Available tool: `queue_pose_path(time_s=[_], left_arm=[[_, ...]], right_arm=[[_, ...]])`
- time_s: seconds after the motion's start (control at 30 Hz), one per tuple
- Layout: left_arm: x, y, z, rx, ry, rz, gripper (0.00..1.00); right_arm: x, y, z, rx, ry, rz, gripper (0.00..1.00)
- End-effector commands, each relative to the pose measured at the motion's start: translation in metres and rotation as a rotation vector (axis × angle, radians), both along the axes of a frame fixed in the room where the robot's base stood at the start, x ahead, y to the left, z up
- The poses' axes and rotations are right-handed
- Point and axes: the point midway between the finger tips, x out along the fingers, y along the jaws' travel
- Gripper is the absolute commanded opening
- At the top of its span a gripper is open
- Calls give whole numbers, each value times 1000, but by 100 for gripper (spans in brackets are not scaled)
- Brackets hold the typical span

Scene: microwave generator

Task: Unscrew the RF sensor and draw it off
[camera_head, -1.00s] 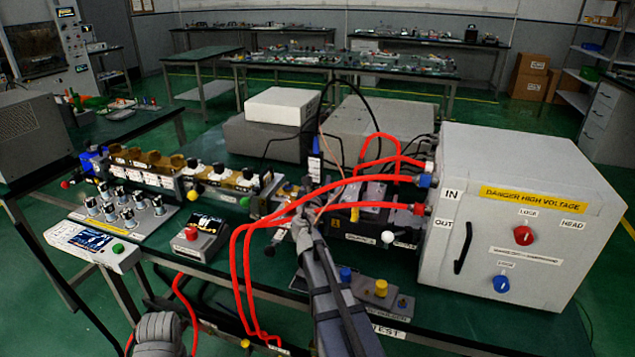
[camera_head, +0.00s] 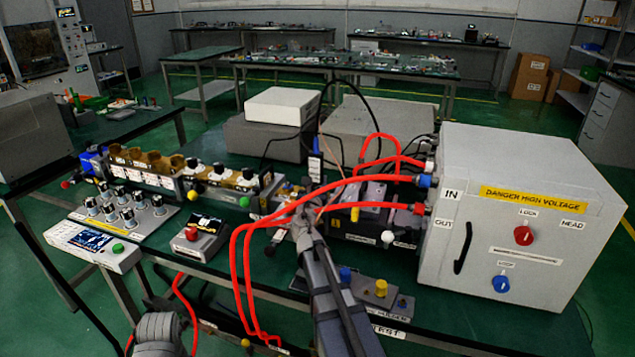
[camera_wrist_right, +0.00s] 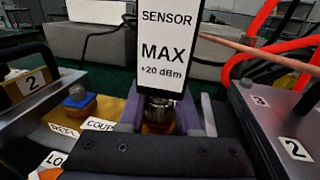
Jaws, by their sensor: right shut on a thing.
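The RF sensor (camera_wrist_right: 168,40) stands upright in the right wrist view, with a white label reading SENSOR MAX +20 dBm. It also shows as a narrow upright piece in the head view (camera_head: 315,167). Its silver collar (camera_wrist_right: 160,108) sits low, above a brass-coloured part. My right gripper (camera_wrist_right: 167,117) is shut on the collar, with one finger on each side. In the head view my right gripper (camera_head: 303,213) is at the bench line below the sensor, and its fingertips are hard to make out. Only part of my left arm shows at the lower left.
Red cables (camera_head: 245,265) loop close left of my right arm and run to the grey high-voltage cabinet (camera_head: 505,235). A coupler block with a blue-topped bolt (camera_wrist_right: 77,95) is left of the fingers.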

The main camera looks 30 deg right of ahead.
Motion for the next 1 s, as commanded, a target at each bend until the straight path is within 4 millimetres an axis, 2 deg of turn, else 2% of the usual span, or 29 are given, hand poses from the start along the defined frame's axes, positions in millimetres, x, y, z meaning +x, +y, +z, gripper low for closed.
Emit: queue_pose_path(time_s=[0.13,0.5,0.9,0.93,1.0], left_arm=[[0,0,0,0,0,0,50],[0,0,0,0,0,0,50],[0,0,0,0,0,0,50],[0,0,0,0,0,0,50],[0,0,0,0,0,0,50]], right_arm=[[0,-1,0,0,0,32,0],[4,5,0,0,1,251,0],[4,7,0,0,1,274,0],[4,7,0,0,1,274,36],[4,7,0,0,1,274,43]])
